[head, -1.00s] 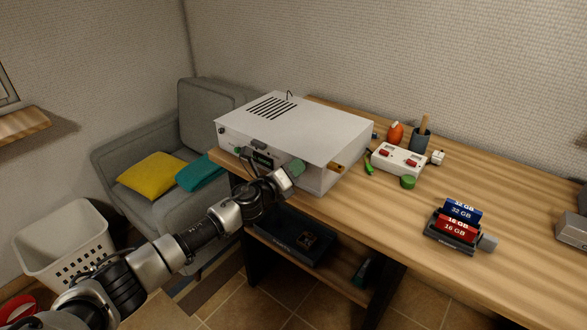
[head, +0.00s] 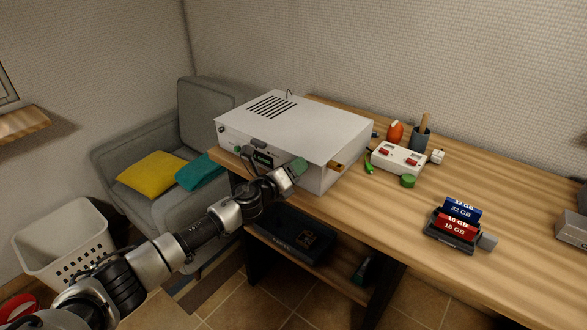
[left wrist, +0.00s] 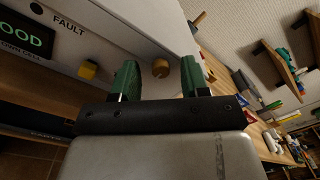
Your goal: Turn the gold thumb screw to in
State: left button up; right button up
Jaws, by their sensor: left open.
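My left gripper (head: 295,169) is open at the case's near front corner. Its fingers also show in the left wrist view (left wrist: 160,80), with nothing held between them. My right gripper is out of view.
A yellow knob (left wrist: 88,69) sits left of the screw, near the FAULT label and a green-lit display (left wrist: 28,38). A brown-gold piece (head: 337,166) sticks out at the case's right side. A white switch box (head: 398,160) and memory-module rack (head: 452,235) stand on the wooden table (head: 370,212).

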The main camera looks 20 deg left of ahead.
pick_arm(q)
jog(key=v, duration=1)
jog(key=shift+s+a+b, duration=0.15)
jog(key=shift+s+b, duration=0.15)
jog(key=shift+s, duration=0.05)
jog(key=shift+f, duration=0.1)
